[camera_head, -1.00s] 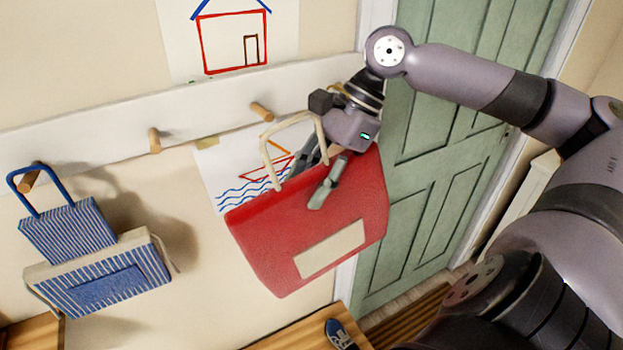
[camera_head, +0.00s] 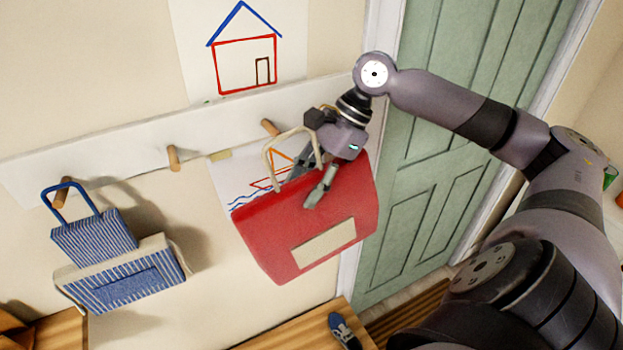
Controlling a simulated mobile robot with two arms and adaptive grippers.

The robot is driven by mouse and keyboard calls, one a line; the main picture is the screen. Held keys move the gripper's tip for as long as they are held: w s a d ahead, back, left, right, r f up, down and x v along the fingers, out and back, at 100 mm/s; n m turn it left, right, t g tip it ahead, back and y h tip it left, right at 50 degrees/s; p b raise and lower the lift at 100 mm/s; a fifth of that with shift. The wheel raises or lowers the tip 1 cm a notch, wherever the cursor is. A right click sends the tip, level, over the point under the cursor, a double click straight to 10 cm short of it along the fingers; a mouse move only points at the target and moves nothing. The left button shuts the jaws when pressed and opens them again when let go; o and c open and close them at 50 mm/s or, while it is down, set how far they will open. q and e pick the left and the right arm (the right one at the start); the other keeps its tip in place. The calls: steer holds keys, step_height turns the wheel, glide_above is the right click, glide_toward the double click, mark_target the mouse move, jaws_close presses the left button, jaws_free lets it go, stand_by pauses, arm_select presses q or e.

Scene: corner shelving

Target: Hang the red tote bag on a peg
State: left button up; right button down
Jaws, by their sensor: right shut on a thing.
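The red tote bag (camera_head: 272,244) has a pale label patch and cream handles, and hangs in front of the wall near the door. My right gripper (camera_head: 308,188) is shut on the tote bag at its upper edge, by the handle. The cream handle loop (camera_head: 268,152) stands up just below a wooden peg (camera_head: 270,127); I cannot tell whether they touch. A middle peg (camera_head: 174,158) on the white rail (camera_head: 120,150) is bare. The left peg (camera_head: 60,194) carries a blue striped bag (camera_head: 92,236). My left gripper is out of view.
A house drawing (camera_head: 290,62) is above the rail, and another drawing is partly behind the tote. A green door (camera_head: 430,190) stands at right. A wooden bench (camera_head: 290,328) with a blue shoe (camera_head: 343,330) is below.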

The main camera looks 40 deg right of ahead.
steer(key=shift+w+r, duration=0.1)
steer(key=shift+w, duration=0.2)
steer(key=shift+w+d+p, duration=0.25)
steer(key=shift+w+p, duration=0.1)
steer(key=shift+w, duration=0.65)
steer(key=w, duration=0.2)
steer(key=w+f, duration=0.1)
steer(key=shift+d, duration=0.4)
